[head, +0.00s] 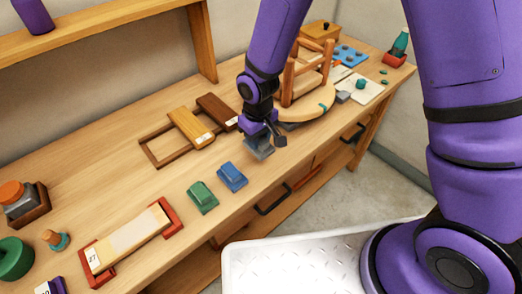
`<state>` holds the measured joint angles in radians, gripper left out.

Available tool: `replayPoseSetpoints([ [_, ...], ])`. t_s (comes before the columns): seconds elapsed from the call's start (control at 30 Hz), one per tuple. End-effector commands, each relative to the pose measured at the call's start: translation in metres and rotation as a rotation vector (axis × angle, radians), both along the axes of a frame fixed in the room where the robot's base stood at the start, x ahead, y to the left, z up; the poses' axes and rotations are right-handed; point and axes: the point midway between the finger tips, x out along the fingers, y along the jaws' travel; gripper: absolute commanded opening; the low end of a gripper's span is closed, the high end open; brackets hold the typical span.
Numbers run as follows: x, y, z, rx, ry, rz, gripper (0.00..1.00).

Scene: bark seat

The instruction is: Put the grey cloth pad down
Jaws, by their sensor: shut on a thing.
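My gripper (268,136) is over the front part of the wooden bench, pointing down. It is shut on the grey cloth pad (260,150), which shows just below the fingers. I cannot tell whether the pad touches the bench top or hangs slightly above it. A blue pad (232,177) and a green pad (202,197) lie on the bench to the left and nearer, roughly in line with the grey one.
Behind the pads is a wooden frame (159,150) with boards. An upturned stool (308,107) stands just beyond my gripper. A sharpening stone in a red holder (126,236) lies front left.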

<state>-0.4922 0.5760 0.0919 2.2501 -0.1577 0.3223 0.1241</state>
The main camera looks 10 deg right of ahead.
Motion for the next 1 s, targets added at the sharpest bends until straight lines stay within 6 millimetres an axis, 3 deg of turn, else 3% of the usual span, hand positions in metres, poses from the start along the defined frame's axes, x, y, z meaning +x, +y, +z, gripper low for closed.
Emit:
replayPoseSetpoints([
  [0.27, 0.0, 0.0, -0.02, 0.001, -0.001, -0.001, 0.08],
  [0.57, 0.0, 0.0, -0.055, 0.0, 0.0, 0.0, 0.08],
  [0.97, 0.0, 0.0, -0.059, 0.001, -0.001, -0.001, 0.08],
  [1.0, 0.001, 0.0, -0.059, 0.001, -0.001, -0.001, 0.4],
])
